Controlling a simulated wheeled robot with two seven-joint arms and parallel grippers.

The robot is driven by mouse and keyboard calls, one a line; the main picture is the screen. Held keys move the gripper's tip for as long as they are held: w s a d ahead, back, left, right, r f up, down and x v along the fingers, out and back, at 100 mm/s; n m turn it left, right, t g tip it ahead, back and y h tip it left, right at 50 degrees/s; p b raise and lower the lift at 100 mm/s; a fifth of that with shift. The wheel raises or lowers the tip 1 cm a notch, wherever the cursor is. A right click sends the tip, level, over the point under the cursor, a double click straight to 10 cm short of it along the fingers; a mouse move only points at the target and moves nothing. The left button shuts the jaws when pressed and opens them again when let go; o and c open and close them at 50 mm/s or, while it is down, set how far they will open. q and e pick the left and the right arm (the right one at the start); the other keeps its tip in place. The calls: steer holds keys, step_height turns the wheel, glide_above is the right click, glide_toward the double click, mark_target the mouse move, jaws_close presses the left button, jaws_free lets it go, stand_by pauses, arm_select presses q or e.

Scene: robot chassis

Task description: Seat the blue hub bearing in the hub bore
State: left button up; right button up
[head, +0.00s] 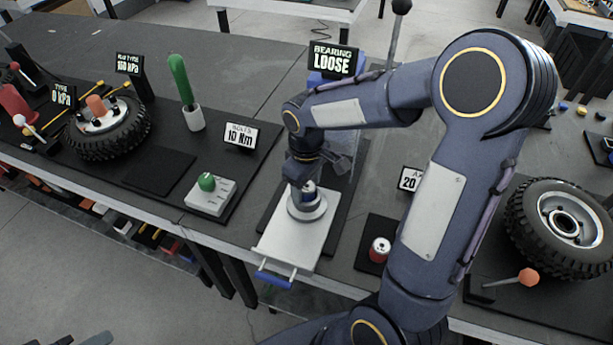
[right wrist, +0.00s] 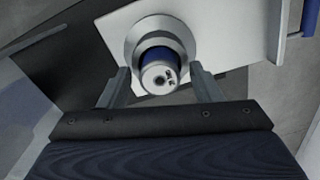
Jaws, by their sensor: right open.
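The blue hub bearing (right wrist: 158,54) shows in the right wrist view as a blue band below a pale grey cap with dark marks. It stands at the grey hub ring (right wrist: 187,36); how deep it sits in the bore cannot be told. In the head view the hub (head: 306,212) rests on a white plate (head: 283,247), and the bearing is mostly hidden by my gripper. My right gripper (right wrist: 160,72) is open, its fingers on either side of the bearing with gaps visible. In the head view it (head: 309,187) points down over the hub. A sign (head: 332,60) reads "BEARING LOOSE".
A lever (head: 510,280) and a tyre (head: 563,228) are further right. A white box with a green knob (head: 208,184), a green-handled tool (head: 181,78) and another tyre (head: 110,130) stand left.

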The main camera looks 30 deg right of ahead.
mark_target(307, 186)
step_height(307, 186, up, 12)
steer(key=s+a+f+m+t+y, duration=0.1)
steer(key=s+a+m+t+y, duration=0.1)
steer(key=s, duration=0.6)
steer(key=s+a+f+m+t+y, duration=0.1)
steer(key=s+a+m+t, duration=0.1)
steer(key=s, duration=0.7)
steer(key=m+t, duration=0.1)
steer(key=m, duration=0.1)
steer(key=shift+m+t+y+p, duration=0.3)
steer(key=shift+m+y+p, duration=0.1)
steer(key=shift+r, duration=0.1)
steer(key=shift+c, duration=0.5)
